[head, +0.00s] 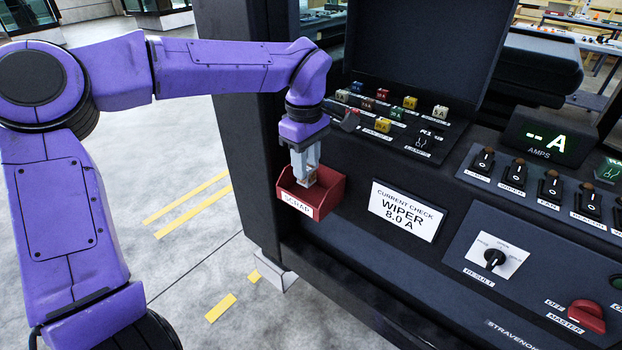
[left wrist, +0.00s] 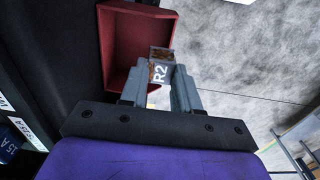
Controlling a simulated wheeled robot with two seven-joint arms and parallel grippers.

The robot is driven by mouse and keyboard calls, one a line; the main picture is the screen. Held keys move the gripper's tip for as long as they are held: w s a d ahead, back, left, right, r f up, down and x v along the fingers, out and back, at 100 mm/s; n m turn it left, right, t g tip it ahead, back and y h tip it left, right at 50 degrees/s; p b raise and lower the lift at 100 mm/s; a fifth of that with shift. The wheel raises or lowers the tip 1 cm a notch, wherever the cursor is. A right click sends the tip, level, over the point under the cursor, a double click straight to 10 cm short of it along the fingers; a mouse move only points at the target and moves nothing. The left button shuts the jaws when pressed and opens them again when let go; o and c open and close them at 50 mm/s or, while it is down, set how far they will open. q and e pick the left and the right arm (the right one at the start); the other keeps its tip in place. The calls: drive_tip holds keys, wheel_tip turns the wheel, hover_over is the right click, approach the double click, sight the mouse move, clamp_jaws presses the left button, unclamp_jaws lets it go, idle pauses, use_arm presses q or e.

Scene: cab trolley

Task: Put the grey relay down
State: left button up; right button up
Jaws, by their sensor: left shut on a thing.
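My left gripper (head: 305,168) points down at the red scrap bin (head: 325,198) on the cabinet's left front edge. It is shut on a small grey relay marked R2 (left wrist: 160,70), which has brownish-orange parts inside. In the left wrist view the relay sits between the two fingertips of the left gripper (left wrist: 158,80), with the red bin (left wrist: 112,50) behind and to its left. In the head view the relay's end shows just under the fingers, at the bin's opening. I cannot tell whether it touches the bin. My right gripper is not in view.
A fuse panel (head: 455,148) with several coloured fuses lies behind the bin. A "WIPER 8.0 A" sign (head: 405,210) stands to the right. Rocker switches (head: 550,187), a result knob (head: 494,258) and a red master knob (head: 587,316) are farther right. Floor left of the cabinet is clear.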

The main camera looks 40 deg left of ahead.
use_arm(q)
drive_tip(key=w+f, duration=0.1)
drive_tip(key=w+a+f, duration=0.1)
drive_tip(key=f, duration=0.1)
drive_tip(key=w+f, duration=0.1)
drive_tip(key=shift+w+a+f+p, duration=0.25)
drive_tip(key=shift+f+p, duration=0.05)
drive_tip(key=shift+f, duration=1.55)
drive_tip(key=shift+s, duration=0.1)
drive_tip(key=o, duration=1)
drive_tip(key=shift+f, duration=0.1)
drive_tip(key=shift+o, duration=0.2)
wheel_tip(320, 180, up, 12)
